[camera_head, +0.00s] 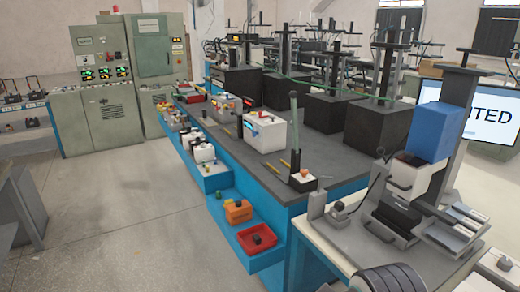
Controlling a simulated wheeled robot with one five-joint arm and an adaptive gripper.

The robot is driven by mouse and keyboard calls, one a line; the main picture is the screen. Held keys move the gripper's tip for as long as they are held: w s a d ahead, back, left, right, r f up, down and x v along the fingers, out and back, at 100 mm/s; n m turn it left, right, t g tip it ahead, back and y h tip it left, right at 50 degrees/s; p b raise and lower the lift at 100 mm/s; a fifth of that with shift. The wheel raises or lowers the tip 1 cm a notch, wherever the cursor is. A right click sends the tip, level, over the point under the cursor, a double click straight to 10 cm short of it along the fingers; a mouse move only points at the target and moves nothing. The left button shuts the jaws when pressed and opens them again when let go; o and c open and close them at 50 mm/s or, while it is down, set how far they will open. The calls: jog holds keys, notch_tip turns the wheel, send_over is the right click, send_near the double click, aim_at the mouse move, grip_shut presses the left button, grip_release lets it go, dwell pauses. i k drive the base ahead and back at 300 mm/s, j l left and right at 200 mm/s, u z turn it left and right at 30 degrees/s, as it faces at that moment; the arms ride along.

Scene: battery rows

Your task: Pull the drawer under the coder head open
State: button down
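On the right, a tall grey stand carries a blue box (434,132) above a pale block (408,178); this looks like the coder head, though I cannot be sure. Below it sits a dark grey unit (402,218) with a light grey handle-like front (384,233). This may be the drawer; I cannot tell whether it is shut or partly out. My gripper is not in view.
The unit stands on a pale-topped table (335,250). Dark rounded ribbed shapes (388,279) fill the bottom edge near it. A blue bench (292,190) with equipment runs behind, with a red tray (257,240) on its lower step. Concrete floor (130,215) is clear at left.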

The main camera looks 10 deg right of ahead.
aim_at(395, 236)
jog(key=i+j, duration=0.3)
jog(key=i, duration=0.2)
jog(key=i+j, duration=0.3)
jog(key=i, duration=0.2)
jog(key=i+j, duration=0.3)
jog(key=i, duration=0.2)
